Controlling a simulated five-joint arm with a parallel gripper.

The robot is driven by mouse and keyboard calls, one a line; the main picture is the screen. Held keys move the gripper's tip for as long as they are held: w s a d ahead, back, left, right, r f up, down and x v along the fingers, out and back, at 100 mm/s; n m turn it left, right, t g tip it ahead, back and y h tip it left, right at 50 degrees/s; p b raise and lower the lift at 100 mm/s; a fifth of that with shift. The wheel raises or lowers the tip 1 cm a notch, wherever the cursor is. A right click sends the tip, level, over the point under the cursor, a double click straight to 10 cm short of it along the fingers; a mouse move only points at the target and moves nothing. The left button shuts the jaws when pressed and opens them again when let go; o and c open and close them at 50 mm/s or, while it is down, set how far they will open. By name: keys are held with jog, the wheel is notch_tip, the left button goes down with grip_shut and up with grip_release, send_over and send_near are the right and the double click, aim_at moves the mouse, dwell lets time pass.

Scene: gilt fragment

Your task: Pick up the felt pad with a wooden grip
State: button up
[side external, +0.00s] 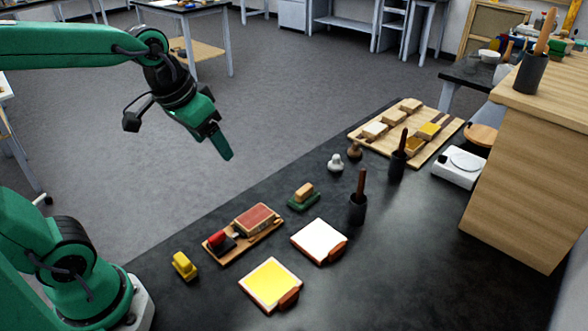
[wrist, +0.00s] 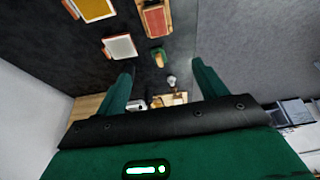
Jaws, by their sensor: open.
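The felt pad with a wooden grip (side external: 303,195) is a small green pad with a light wooden block on top. It sits on the dark table, right of the wooden tray with the red-topped block. It also shows in the wrist view (wrist: 158,57), small and between the two fingers. My gripper (side external: 221,146) is raised, up and left of the pad in the side view, clear of the table and touching nothing. In the wrist view my gripper (wrist: 163,77) has its two green fingers wide apart, with nothing held.
Around the pad are a wooden tray (side external: 217,258) with a red-topped block, a white pad (side external: 318,240), a yellow pad (side external: 268,283), a yellow block (side external: 184,266), a dark cup (side external: 357,210) and a white knob (side external: 336,163). A wooden board (side external: 447,141) with blocks lies beyond.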

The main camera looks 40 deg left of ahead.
jog(key=w+d+f+g, duration=0.15)
jog(key=w+f, duration=0.25)
jog(key=w, duration=0.9)
jog(key=g, duration=0.3)
send_over(304, 189)
jog(key=f, duration=1.2)
jog(key=shift+s+a+f, duration=0.15)
jog(key=shift+s+a, duration=0.05)
jog(key=shift+a, duration=0.1)
jog(key=shift+w+f, duration=0.3)
jog(key=shift+f, duration=0.25)
jog(key=shift+s+d+f, duration=0.1)
jog(key=shift+d+f, duration=0.05)
jog(key=shift+f, duration=1.8)
jog(key=shift+d+f, duration=0.1)
jog(key=shift+f, duration=1.85)
jog(key=c, duration=1.1)
jog(key=shift+r, duration=0.2)
